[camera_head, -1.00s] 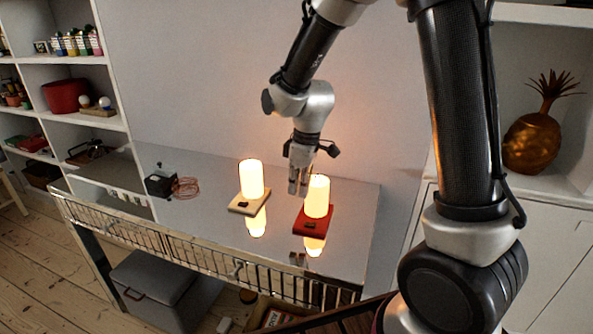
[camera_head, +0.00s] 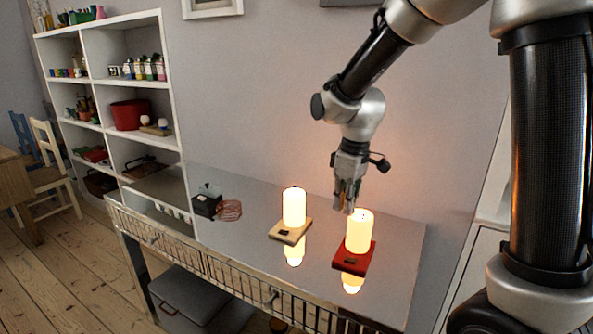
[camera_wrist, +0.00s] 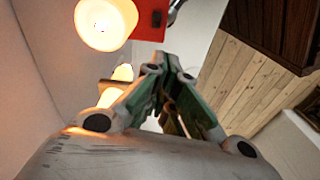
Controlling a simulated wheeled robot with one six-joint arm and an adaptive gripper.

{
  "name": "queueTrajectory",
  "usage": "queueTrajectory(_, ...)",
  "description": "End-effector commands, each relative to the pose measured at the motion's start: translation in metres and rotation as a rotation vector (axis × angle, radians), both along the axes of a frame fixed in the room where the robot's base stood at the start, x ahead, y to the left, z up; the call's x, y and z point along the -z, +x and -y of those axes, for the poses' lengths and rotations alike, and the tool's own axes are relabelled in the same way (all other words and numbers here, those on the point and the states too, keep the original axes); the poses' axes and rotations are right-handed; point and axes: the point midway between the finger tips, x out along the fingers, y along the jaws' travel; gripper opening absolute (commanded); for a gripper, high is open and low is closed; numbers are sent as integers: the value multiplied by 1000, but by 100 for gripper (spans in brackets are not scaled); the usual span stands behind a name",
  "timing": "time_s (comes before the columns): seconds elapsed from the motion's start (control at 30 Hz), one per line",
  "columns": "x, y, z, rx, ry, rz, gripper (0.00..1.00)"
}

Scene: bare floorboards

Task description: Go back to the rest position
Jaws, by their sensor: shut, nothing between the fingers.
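My gripper (camera_head: 345,200) is shut and empty. In the head view it points down just behind and left of the lit lamp on the red base (camera_head: 359,235), above the shiny table (camera_head: 240,245); I cannot tell whether it touches the lamp. A second lit lamp on a pale wooden base (camera_head: 293,212) stands to the left. In the wrist view my gripper's fingers (camera_wrist: 168,62) come together, with the red-based lamp (camera_wrist: 104,22) at the top and the other lamp (camera_wrist: 122,73) partly hidden behind the left finger.
A black box (camera_head: 207,203) with a coiled reddish cable (camera_head: 230,210) lies on the table's left part. A wire rail (camera_head: 215,268) runs along the front edge. White shelves (camera_head: 160,90) stand at the left. The air above the table's left half is clear.

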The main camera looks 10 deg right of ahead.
Motion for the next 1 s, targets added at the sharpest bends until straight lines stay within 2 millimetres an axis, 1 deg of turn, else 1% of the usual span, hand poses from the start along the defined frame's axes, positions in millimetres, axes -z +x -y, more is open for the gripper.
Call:
queueTrajectory(0.03,5,-18,8,67,-19,-44,0)
queueTrajectory(0.1,-8,-42,24,181,-33,-61,0)
queueTrajectory(0.27,-38,-83,62,381,-37,-44,0)
queueTrajectory(0.37,-57,-111,87,500,-27,-12,0)
queueTrajectory(0.5,-82,-156,122,662,6,69,0)
queueTrajectory(0.6,-95,-181,141,731,33,144,0)
queueTrajectory(0.7,-106,-196,153,774,61,217,0)
queueTrajectory(0.77,-113,-201,158,794,75,253,0)
queueTrajectory(0.9,-123,-206,164,825,92,302,0)
queueTrajectory(1.0,-123,-206,166,832,90,302,0)
